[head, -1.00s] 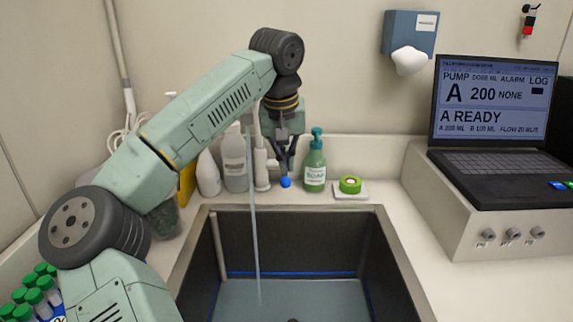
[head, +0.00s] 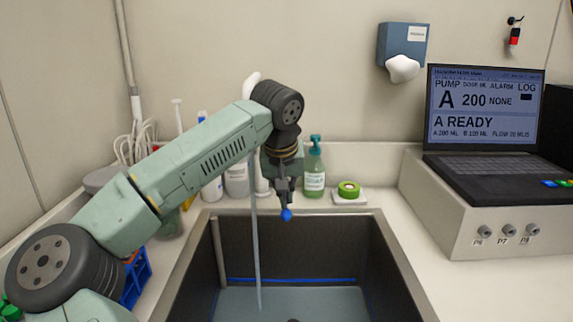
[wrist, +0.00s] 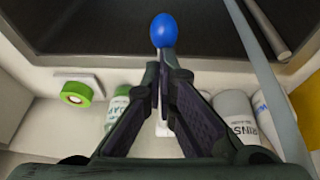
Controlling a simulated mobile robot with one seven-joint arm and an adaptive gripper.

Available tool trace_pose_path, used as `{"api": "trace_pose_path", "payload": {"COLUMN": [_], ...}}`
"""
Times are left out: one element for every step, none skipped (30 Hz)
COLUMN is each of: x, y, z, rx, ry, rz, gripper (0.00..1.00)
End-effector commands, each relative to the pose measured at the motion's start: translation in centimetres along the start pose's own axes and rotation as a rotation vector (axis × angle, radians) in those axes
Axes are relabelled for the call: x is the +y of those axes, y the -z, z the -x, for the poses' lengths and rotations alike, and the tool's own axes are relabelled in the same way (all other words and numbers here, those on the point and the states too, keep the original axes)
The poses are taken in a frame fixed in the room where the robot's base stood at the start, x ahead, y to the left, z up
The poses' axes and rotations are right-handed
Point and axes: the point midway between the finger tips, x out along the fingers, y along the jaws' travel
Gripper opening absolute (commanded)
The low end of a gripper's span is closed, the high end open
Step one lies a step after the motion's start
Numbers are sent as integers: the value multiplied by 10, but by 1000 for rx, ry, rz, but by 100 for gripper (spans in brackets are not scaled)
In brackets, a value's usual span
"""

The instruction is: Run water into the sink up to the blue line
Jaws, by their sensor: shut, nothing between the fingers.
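Water (head: 258,262) runs in a thin stream from the tap (head: 262,181) into the dark sink (head: 385,250). The pooled water (head: 310,302) has its surface a little below the blue line (head: 290,280) on the back wall. My gripper (head: 285,194) is shut and points down over the sink's back rim, right of the stream. A blue knob (head: 286,215) sits right at its fingertips. In the wrist view my gripper (wrist: 162,75) is shut with the blue knob (wrist: 164,30) just past the tips. Whether they touch is unclear. My arm hides part of the tap.
A green soap bottle (head: 314,170) and a green tape roll (head: 348,189) stand behind the sink. The laptop (head: 485,110) is at the right, and bare counter (head: 420,285) lies right of the sink.

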Motion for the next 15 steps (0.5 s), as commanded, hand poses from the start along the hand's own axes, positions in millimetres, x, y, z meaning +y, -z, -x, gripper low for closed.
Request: {"api": "trace_pose_path", "payload": {"x": [0,0,0,0,0,0,0,0,0,0,0,0,0,0,0], "y": [0,1,1,1,1,1,1,1,1,1,1,1,1,1,1], "z": [4,6,11,16,21,29,35,42,51,58,64,73,79,84,91], "rx": [2,2,2,2,3,4,4,4,4,4,4,4,3,3,3], "ry": [0,0,0,1,2,2,1,2,2,1,1,2,2,1,2], "rz": [0,0,0,0,0,0,0,1,0,0,0,1,2,2,1], "gripper": [0,0,0,0,0,0,0,0,0,0,0,0,0,0,0]}}
